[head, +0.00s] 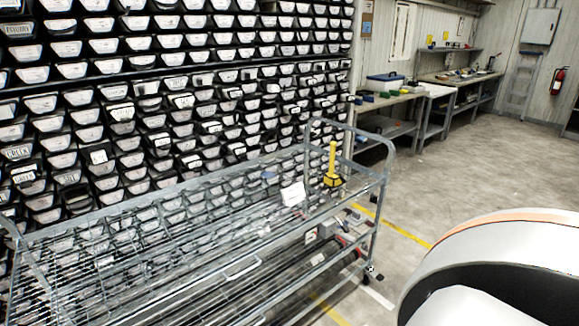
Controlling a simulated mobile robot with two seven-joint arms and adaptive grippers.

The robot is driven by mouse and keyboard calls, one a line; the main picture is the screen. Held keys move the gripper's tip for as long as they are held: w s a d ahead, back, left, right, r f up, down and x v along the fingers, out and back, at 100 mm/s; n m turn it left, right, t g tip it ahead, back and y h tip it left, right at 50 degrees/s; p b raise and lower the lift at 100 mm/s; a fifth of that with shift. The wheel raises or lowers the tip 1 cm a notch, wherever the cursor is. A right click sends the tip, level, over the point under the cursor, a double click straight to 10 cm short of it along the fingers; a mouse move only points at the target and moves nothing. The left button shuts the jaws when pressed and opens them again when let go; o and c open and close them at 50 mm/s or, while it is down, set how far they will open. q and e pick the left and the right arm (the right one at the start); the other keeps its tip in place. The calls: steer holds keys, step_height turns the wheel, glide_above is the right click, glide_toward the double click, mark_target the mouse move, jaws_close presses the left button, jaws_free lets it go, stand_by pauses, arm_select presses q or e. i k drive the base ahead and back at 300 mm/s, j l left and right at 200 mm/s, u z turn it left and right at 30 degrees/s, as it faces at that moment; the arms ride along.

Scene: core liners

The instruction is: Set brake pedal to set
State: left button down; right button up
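A grey metal wire cart (240,268) stands in front of the wall of bins and fills the lower left of the head view. Small red and grey parts (352,240) show low at its right end. A dark and white piece (371,270), perhaps a wheel or its fitting, sits near the floor at that corner. I cannot pick out the brake pedal with certainty or tell its position. Neither my left nor my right gripper is in view. A white and orange rounded part of my own body covers the lower right.
A yellow upright handle on a dark base (332,165) and a white card (293,194) are on the cart's upper shelf. Labelled bins (120,90) cover the wall. Workbenches (390,100) stand behind. The concrete floor (460,170) at right is clear.

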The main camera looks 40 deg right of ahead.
mark_target(379, 277)
steer(key=z, duration=2.15)
steer(key=u, duration=0.4)
steer(key=i+l+u, duration=0.25)
steer(key=l+u, duration=0.2)
steer(key=i+l+u, duration=0.25)
steer(key=l, duration=0.15)
steer(key=i+l+u, duration=0.1)
steer(key=l, duration=0.4)
steer(key=l+u, duration=0.1)
steer(key=l, duration=0.35)
steer(key=i+l, duration=0.1)
steer(key=l, duration=0.35)
steer(key=i+l, duration=0.15)
steer(key=l, duration=0.3)
steer(key=i+l, duration=0.1)
steer(key=l, duration=0.4)
